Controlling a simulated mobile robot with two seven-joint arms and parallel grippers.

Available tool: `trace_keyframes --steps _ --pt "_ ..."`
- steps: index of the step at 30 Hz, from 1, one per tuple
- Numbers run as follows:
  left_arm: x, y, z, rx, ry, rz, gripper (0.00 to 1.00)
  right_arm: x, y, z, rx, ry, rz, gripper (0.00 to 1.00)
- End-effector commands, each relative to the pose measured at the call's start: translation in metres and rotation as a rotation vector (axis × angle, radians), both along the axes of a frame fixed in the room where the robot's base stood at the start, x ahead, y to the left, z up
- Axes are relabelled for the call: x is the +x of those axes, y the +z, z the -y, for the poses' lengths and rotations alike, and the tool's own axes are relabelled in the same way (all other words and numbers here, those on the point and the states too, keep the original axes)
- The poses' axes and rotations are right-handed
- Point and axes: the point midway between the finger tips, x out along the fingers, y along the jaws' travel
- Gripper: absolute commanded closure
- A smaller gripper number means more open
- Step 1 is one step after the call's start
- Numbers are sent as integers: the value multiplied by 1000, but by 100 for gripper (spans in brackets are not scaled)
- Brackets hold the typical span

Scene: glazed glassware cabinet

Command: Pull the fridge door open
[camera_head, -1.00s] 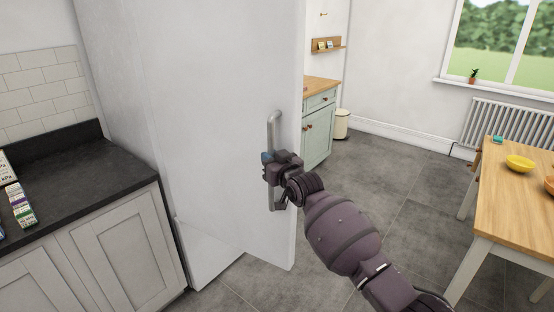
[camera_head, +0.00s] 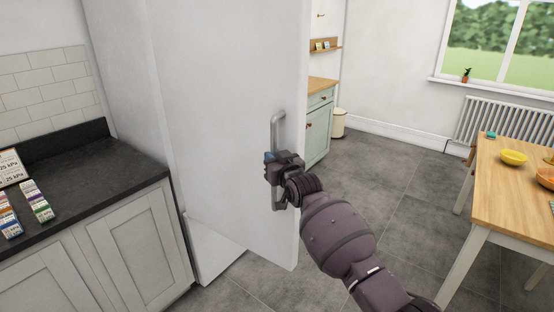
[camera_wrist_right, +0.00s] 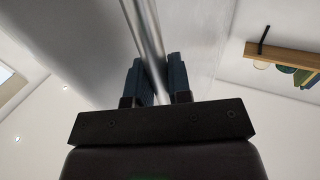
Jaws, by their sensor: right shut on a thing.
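The white fridge door (camera_head: 215,110) stands in the middle of the head view, its free edge toward the right. A grey vertical bar handle (camera_head: 278,130) is fixed near that edge. My right gripper (camera_head: 272,165) is shut on the handle around its middle, and the handle's top and lower end show above and below it. In the right wrist view the handle (camera_wrist_right: 148,40) runs between the two dark fingers (camera_wrist_right: 154,85). The door's lower edge is apart from the white fridge base (camera_head: 215,245). My left gripper is not in view.
A dark worktop (camera_head: 95,180) with small boxes (camera_head: 37,200) is on the left. A wooden table (camera_head: 510,190) with a yellow bowl (camera_head: 513,158) stands on the right. Grey floor (camera_head: 390,180) is clear between door and table. A green cabinet (camera_head: 317,130) is behind.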

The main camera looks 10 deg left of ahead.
Motion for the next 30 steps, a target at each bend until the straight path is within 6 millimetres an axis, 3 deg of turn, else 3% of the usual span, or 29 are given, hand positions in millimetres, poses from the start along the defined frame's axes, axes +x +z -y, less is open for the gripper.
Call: trace_keyframes --steps 16,17,21,30 --pt "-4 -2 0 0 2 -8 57 0 1 -2 2 0 3 100" --pt "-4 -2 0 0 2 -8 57 0 1 -2 2 0 3 80" --pt "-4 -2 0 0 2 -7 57 0 1 -2 2 0 3 58" --pt "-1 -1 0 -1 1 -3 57 0 0 -2 1 0 1 57"
